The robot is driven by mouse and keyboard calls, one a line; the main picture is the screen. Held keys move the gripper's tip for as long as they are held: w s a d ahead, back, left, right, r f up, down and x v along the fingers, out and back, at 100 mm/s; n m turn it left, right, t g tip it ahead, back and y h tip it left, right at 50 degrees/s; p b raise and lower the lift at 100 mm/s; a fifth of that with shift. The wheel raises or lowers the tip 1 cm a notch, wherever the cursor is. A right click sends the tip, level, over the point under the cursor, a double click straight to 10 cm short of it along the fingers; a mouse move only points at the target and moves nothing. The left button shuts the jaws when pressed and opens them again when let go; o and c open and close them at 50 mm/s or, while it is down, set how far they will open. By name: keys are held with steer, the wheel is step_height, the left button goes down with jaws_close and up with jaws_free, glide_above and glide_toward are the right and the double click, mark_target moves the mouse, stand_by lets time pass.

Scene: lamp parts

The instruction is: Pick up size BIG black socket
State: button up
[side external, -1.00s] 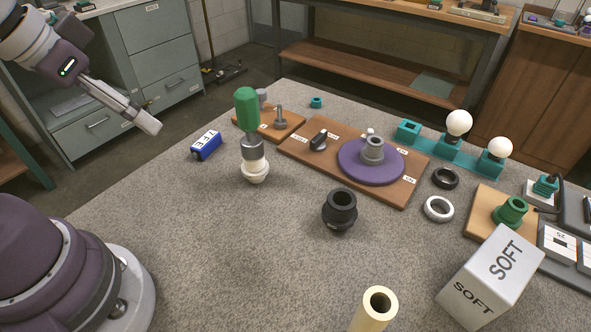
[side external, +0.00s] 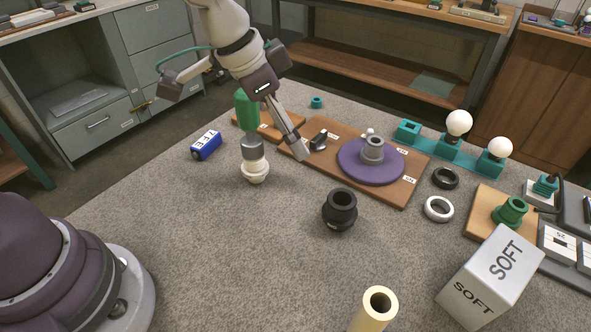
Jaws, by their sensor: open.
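A black socket (side external: 340,211) stands upright on the grey table near the middle, its round opening facing up. My gripper (side external: 303,156) is up and to the left of it, above the near edge of the brown board. It is open and empty, and it is apart from the socket. The fingers are seen nearly edge-on, so the gap between them hardly shows.
A green-handled tool (side external: 247,118) stands on a white base left of my gripper. A brown board (side external: 405,192) carries a purple disc (side external: 350,174). A black ring (side external: 445,178), white ring (side external: 439,209), cream tube (side external: 372,310) and SOFT box (side external: 490,277) surround the socket.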

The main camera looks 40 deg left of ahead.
steer(key=m, duration=0.2)
glide_toward(342, 202)
steer(key=shift+n+g+h, duration=0.3)
steer(key=x, duration=0.8)
steer(key=shift+s+d, duration=0.2)
steer(key=shift+d, duration=0.05)
steer(key=c, duration=1.3)
steer(key=shift+o, duration=0.2)
